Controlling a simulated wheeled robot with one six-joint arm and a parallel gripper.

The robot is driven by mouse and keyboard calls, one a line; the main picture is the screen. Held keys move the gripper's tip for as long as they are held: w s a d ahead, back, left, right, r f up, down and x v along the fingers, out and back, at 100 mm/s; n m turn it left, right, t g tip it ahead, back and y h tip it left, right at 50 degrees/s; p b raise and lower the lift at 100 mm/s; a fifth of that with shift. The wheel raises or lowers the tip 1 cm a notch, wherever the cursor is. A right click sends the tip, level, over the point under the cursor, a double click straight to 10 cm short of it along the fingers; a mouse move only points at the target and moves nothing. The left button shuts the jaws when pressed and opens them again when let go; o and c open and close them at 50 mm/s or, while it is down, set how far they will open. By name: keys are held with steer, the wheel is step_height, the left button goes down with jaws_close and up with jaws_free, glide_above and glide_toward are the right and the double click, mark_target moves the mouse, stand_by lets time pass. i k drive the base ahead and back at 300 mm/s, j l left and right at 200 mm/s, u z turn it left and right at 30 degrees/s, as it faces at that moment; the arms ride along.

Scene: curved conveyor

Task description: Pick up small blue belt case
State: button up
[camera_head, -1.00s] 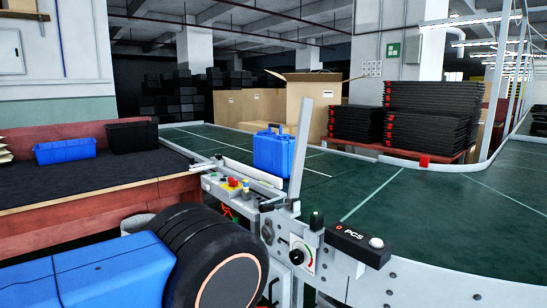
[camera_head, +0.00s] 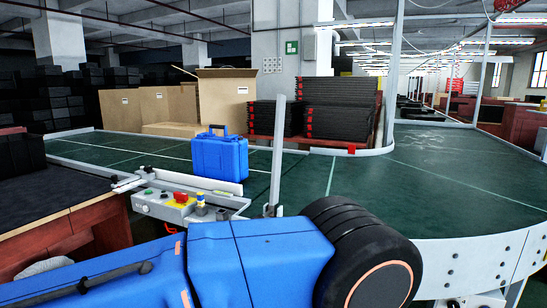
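The small blue case (camera_head: 220,158) stands upright on the green conveyor belt (camera_head: 125,145), its handle at the top. It is near the inner side of the belt, behind the control box with buttons. My blue arm with a black ribbed joint crosses the lower part of the view, in front of the belt and apart from the case. My gripper is outside the view.
A control box (camera_head: 172,207) with a red button and a thin upright metal post (camera_head: 276,150) stand at the belt's near edge. Black trays (camera_head: 340,108) are stacked behind the belt, beside cardboard boxes (camera_head: 225,98). A dark-topped table (camera_head: 50,212) is at left. The belt right of the case is clear.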

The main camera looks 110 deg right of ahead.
mark_target(224, 158)
steer(key=i+l+z, duration=0.1)
steer(key=z, duration=0.35)
steer(key=i+l+z, duration=0.15)
steer(key=z, duration=0.3)
steer(key=i+l+z, duration=0.15)
steer(key=z, duration=0.35)
steer(key=i+z, duration=0.15)
steer(key=z, duration=0.3)
